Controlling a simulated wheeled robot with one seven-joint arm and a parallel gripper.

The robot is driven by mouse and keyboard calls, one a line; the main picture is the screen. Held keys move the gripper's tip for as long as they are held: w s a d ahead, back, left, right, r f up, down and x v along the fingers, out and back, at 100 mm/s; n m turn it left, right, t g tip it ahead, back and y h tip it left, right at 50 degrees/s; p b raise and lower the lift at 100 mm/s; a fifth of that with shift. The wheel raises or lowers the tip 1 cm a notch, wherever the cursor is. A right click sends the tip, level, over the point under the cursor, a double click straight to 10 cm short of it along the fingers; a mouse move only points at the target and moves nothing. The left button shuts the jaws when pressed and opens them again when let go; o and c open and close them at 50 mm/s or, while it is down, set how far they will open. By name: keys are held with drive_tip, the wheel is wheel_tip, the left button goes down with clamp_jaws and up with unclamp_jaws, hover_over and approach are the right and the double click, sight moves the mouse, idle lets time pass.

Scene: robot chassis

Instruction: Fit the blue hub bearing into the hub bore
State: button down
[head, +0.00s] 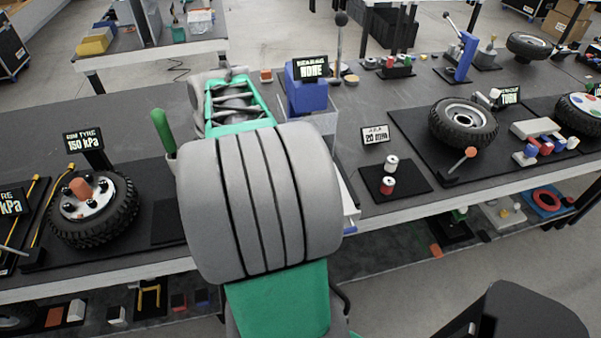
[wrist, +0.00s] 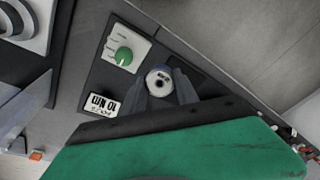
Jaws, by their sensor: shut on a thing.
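In the wrist view, my gripper (wrist: 163,88) is shut on the blue hub bearing (wrist: 158,80), a small round part with a pale face, a dark centre hole and a bluish edge. The bearing sits between the two grey fingertips, over a dark mat; I cannot tell whether it touches the mat. In the head view, my own arm hides the gripper and the bearing. I cannot pick out the hub bore for certain. A round grey and white part (wrist: 28,25) is cut off at the top left of the wrist view.
In the wrist view, a pale plate with a green knob (wrist: 123,56) and a small label (wrist: 101,104) lie left of the fingers. In the head view, a tyre (head: 463,124) stands right, another tyre (head: 95,222) left, and a blue block (head: 305,95) behind my arm.

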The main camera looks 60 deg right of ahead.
drive_tip(key=s+d+r+g+h, duration=0.1)
drive_tip(key=s+d+g, duration=0.1)
drive_tip(key=s+d, duration=0.7)
drive_tip(key=s+d+r+g, duration=0.2)
drive_tip(key=s+d, duration=0.5)
drive_tip(key=s, duration=0.4)
drive_tip(key=w+d+f, duration=0.2)
drive_tip(key=d+f, duration=0.1)
drive_tip(key=d, duration=0.1)
drive_tip(key=w+d+f+p, duration=0.1)
drive_tip(key=w+d+f, duration=0.1)
drive_tip(key=d+f, duration=0.2)
drive_tip(key=w+d+f+p, duration=0.1)
drive_tip(key=w+d+f, duration=0.1)
drive_tip(key=d+f, duration=0.1)
drive_tip(key=shift+w+d+f, duration=0.15)
drive_tip(key=shift+d+f, duration=0.15)
drive_tip(key=shift+d, duration=0.4)
wheel_tip(320, 180, down, 3)
drive_tip(key=shift+r+p, duration=0.2)
drive_tip(key=shift+p, duration=0.25)
drive_tip(key=shift+f, duration=0.3)
drive_tip(key=c, duration=0.9)
unclamp_jaws()
drive_tip(key=shift+r, duration=0.1)
